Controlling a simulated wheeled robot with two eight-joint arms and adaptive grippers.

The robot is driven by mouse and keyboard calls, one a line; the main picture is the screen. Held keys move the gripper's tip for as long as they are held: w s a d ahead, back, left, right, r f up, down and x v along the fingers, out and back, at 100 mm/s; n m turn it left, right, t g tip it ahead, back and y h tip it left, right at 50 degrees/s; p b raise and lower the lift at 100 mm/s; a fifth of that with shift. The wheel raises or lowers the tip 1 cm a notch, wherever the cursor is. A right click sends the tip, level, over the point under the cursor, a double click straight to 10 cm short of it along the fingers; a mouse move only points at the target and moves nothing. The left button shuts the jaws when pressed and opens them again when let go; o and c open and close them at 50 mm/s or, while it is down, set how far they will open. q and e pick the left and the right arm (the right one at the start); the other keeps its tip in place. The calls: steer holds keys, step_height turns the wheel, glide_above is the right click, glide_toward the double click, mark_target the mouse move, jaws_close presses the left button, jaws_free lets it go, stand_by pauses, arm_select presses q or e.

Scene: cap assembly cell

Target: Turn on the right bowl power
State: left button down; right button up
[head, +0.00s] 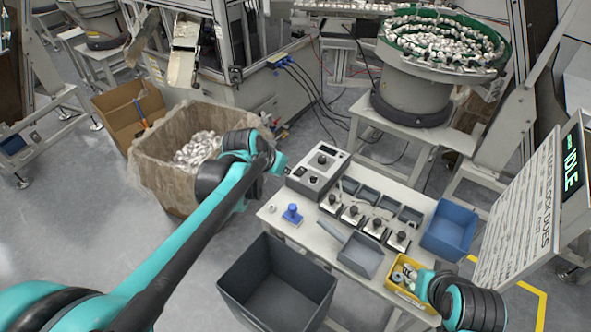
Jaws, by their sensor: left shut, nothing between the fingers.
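A grey control box (318,173) with a dark display and round black knobs stands at the back left of the white table. The right bowl feeder (415,92) stands behind it on its own stand, with a green rim and many white caps inside. The power switch itself is too small to make out. My left gripper (276,162) is shut and empty, up and to the left of the control box and seemingly apart from it. My own wrist partly hides it. My right arm reaches in at the lower right; I cannot make out its gripper.
The table (276,216) holds a row of small knobbed units (351,214), a blue part (292,214), a grey scoop (360,255), a yellow bin (398,283) and a blue bin (449,229). A dark crate (240,275) and a lined carton (160,180) stand nearby.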

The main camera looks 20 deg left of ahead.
arm_select(q)
steer(key=w+a+f, duration=0.1)
steer(key=w+f, duration=0.1)
steer(key=w, duration=0.3)
steer(key=w+a+f+m+h, duration=0.1)
steer(key=w+a+f, duration=0.1)
steer(key=w, duration=0.3)
steer(key=shift+w+a+f, duration=0.15)
steer(key=shift+w+f, duration=0.25)
steer(key=b, duration=0.4)
glide_above(299, 172)
steer(key=s, duration=0.1)
steer(key=f, duration=0.8)
steer(key=shift+s+a+f, duration=0.2)
steer(key=shift+a+f, duration=0.05)
steer(key=shift+f, duration=0.05)
steer(key=shift+s+a+f+b, duration=0.1)
steer(key=shift+s+f+b, duration=0.1)
steer(key=shift+f, duration=0.4)
steer(key=shift+s+a+f+b, duration=0.1)
steer(key=shift+f+b, duration=0.1)
steer(key=shift+f, duration=0.8)
